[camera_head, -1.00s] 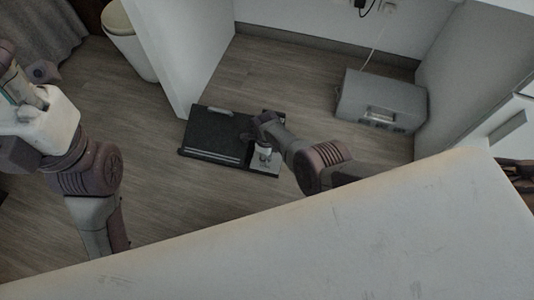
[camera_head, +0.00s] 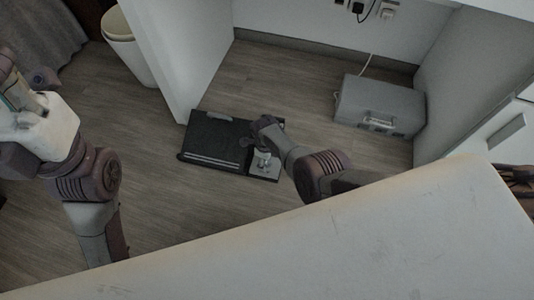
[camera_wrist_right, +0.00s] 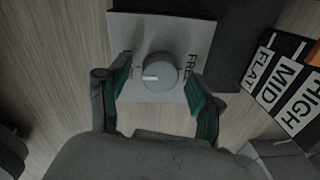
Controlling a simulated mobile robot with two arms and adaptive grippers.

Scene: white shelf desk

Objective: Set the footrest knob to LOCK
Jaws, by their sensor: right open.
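The footrest (camera_head: 212,136) is a black flat unit on the floor beside a white panel. At its right end is a light grey knob plate (camera_head: 267,168), also in the right wrist view (camera_wrist_right: 121,32). The round grey knob (camera_wrist_right: 158,72) has a white mark pointing left in that view. The word FREE is printed right of it; a LOCK label is not visible. My right gripper (camera_wrist_right: 157,86) is open, its green-padded fingers on either side of the knob; contact cannot be told. My left gripper (camera_head: 22,92) is at the far left, away from the footrest, its jaws unclear.
A label strip with FLAT, MID and HIGH (camera_wrist_right: 287,82) lies to the right in the wrist view. A grey case (camera_head: 380,103) stands at the back right. A white bin (camera_head: 130,45) is behind the panel (camera_head: 185,55). The white desktop (camera_head: 300,245) fills the foreground.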

